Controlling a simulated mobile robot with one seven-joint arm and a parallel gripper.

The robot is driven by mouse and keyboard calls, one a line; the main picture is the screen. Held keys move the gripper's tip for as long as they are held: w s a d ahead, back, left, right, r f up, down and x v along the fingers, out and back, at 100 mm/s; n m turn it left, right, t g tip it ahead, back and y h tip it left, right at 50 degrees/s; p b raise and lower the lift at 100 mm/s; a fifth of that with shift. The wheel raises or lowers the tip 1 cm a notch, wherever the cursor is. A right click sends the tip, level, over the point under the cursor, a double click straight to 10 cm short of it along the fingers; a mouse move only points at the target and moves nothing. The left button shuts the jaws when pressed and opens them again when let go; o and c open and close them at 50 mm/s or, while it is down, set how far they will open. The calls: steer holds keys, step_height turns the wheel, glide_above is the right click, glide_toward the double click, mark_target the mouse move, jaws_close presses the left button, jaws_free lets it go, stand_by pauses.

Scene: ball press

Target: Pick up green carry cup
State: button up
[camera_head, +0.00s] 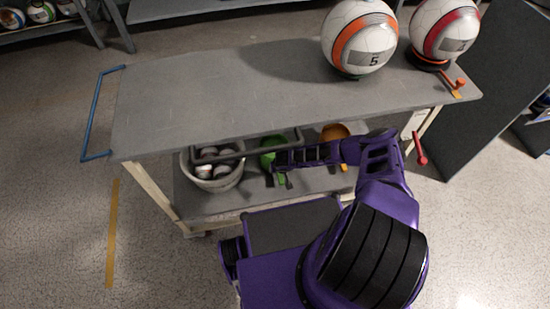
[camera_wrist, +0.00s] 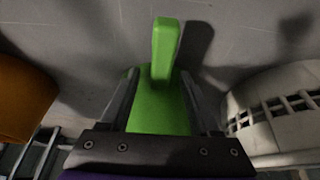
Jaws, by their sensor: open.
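The green carry cup (camera_head: 268,158) stands on the lower shelf of the cart, partly hidden behind my arm and gripper in the head view. In the wrist view the green cup (camera_wrist: 158,108) lies between my gripper's two fingers, with its upright green handle (camera_wrist: 165,48) beyond the fingertips. My gripper (camera_head: 281,181) is at the cup on the lower shelf. In the wrist view the gripper (camera_wrist: 160,95) is open, one finger on each side of the cup. Whether either finger touches the cup cannot be told.
A whitish basket (camera_head: 212,172) with several pale balls sits left of the cup, and an orange cup (camera_head: 336,132) sits right of it. The cart's top (camera_head: 215,90) is above the shelf. Two footballs (camera_head: 360,38) (camera_head: 444,30) stand on the top at the right.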

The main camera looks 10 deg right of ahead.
steer(key=shift+w+f, duration=0.2)
steer(key=shift+f, duration=0.3)
jaws_close()
steer(key=shift+r, duration=0.2)
